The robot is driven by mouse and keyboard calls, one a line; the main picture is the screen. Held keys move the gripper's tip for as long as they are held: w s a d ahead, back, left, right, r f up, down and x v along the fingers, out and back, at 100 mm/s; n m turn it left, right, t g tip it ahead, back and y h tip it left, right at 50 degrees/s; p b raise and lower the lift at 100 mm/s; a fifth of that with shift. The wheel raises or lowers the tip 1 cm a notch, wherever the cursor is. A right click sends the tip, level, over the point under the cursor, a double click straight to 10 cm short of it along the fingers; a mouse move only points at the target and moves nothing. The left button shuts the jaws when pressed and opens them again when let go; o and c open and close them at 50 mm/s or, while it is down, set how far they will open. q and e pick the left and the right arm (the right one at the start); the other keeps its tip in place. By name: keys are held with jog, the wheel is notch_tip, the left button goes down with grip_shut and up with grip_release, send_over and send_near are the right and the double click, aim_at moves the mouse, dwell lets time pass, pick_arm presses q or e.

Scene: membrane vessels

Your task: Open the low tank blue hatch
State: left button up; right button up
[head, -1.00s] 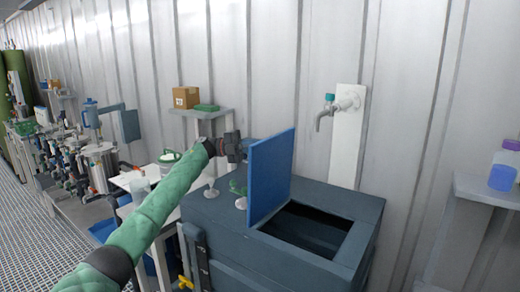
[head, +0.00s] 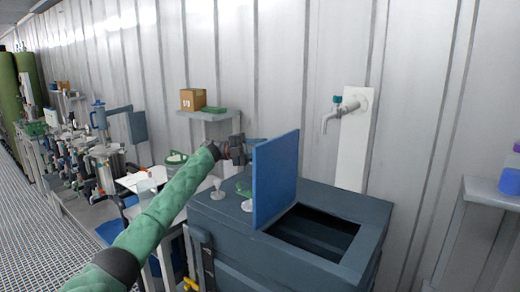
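The low tank (head: 335,193) is a dark blue-grey box against the wall. Its blue hatch (head: 275,178) stands upright at the left side of a dark rectangular opening (head: 313,232) in the tank top. My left arm, in a green sleeve, comes in from the lower left and ends at my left gripper (head: 238,150), just left of the hatch's upper part. The fingertips are small and partly hidden behind the hatch, so I cannot tell whether they are open or touch it. My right gripper is not in view.
A tap (head: 340,112) sticks out from a white wall panel above the tank. A shelf with a cardboard box (head: 193,99) stands behind my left gripper. A side shelf (head: 492,190) with a blue container is at right. Lab equipment (head: 100,150) crowds the left.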

pick_arm(q)
jog(key=shift+a, duration=0.15)
